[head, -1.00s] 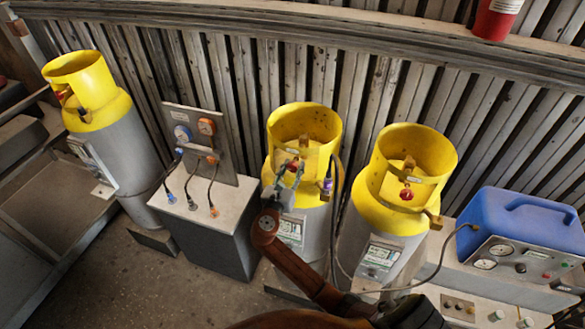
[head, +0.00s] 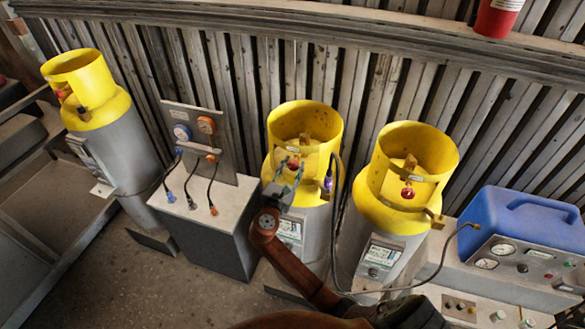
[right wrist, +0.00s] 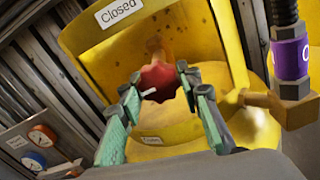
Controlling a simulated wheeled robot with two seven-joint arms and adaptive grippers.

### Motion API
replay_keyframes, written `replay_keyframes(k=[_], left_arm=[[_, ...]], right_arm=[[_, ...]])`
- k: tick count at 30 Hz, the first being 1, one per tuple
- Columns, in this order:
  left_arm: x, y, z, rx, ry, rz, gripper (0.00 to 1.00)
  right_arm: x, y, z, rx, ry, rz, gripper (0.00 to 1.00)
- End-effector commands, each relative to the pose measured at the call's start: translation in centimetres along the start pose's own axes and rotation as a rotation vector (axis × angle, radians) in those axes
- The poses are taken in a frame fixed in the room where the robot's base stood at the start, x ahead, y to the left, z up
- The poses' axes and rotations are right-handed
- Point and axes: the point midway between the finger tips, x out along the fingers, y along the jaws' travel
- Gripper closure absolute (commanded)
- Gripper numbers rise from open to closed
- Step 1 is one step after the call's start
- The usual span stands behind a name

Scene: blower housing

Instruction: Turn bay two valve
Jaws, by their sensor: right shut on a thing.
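The middle grey cylinder with a yellow top collar (head: 330,125) stands by the wall. Its red valve knob (head: 293,163) sits inside the collar; it also shows in the right wrist view (right wrist: 160,82). My right gripper (head: 291,168) reaches into the collar opening. Its green-padded fingers (right wrist: 158,90) are on either side of the red knob, shut on it. A label reading "Closed" (right wrist: 118,13) is on the collar; a smaller label below the knob is too small to read surely. The fingers partly hide the knob. My left gripper is not in view.
A hose fitting with a purple band (right wrist: 290,60) stands close right of my gripper. A right cylinder (head: 425,150), a left cylinder (head: 85,90), a gauge panel (head: 200,140) and a blue-topped machine (head: 525,235) stand around. A black hose (head: 435,270) runs to the machine.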

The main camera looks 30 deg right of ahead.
Motion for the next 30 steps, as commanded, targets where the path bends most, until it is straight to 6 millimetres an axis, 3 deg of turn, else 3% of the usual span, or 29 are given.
replay_keyframes(k=[30], left_arm=[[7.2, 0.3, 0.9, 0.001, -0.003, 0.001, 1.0]], right_arm=[[0.0, 0.2, -0.2, 0.971, 0.0, -0.003, 0.92]])
